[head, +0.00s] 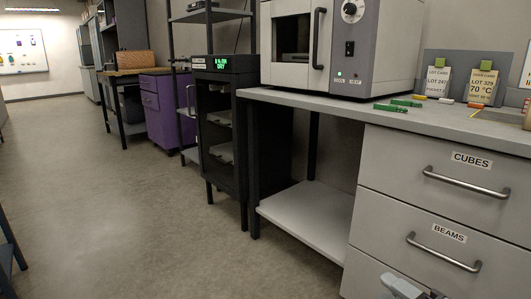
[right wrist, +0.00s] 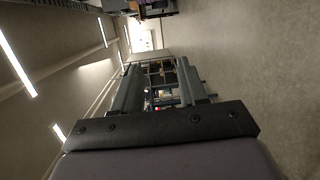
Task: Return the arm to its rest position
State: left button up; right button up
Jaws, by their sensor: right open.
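My right gripper (head: 412,288) shows at the bottom right edge of the head view, in front of the lower part of the drawer cabinet. Most of it and its arm is cut off by the frame. In the right wrist view my right gripper (right wrist: 158,68) has its two grey fingers apart, with nothing between them except the far room. My left gripper is not in view.
A grey bench (head: 300,101) carries a white oven (head: 390,45), green sticks (head: 391,108) and lot cards (head: 436,82). Below are drawers marked CUBES (head: 440,160) and BEAMS (head: 410,245). A black cabinet (head: 220,140) stands left of the bench. The floor (head: 100,200) further left is clear.

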jog(key=s+a+f+m+g, duration=0.1)
jog(key=s+a+f+m, duration=0.2)
jog(key=s+a+m, duration=0.6)
jog(key=s+a+f+m+g, duration=0.25)
jog(key=a+m, duration=0.35)
jog(key=m, duration=0.6)
pick_arm(q)
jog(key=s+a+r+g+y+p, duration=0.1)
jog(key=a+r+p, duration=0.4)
jog(key=p, duration=1.2)
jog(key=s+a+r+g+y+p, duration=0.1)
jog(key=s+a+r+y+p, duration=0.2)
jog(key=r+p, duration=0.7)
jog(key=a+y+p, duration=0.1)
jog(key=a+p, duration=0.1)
jog(key=p, duration=0.5)
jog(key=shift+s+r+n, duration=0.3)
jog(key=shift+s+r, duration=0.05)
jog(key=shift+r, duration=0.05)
pick_arm(e)
jog(key=s+d+r+h, duration=0.2)
jog(key=d+r, duration=0.2)
jog(key=r, duration=0.4)
jog(key=s+d+r+g+h, duration=0.1)
jog(key=s+d+r+h, duration=0.2)
jog(key=d+r, duration=0.2)
notch_tip(320, 180, up, 3)
jog(key=shift+s+d+m+h, duration=0.2)
jog(key=shift+m+h, duration=0.1)
jog(key=shift+m, duration=0.1)
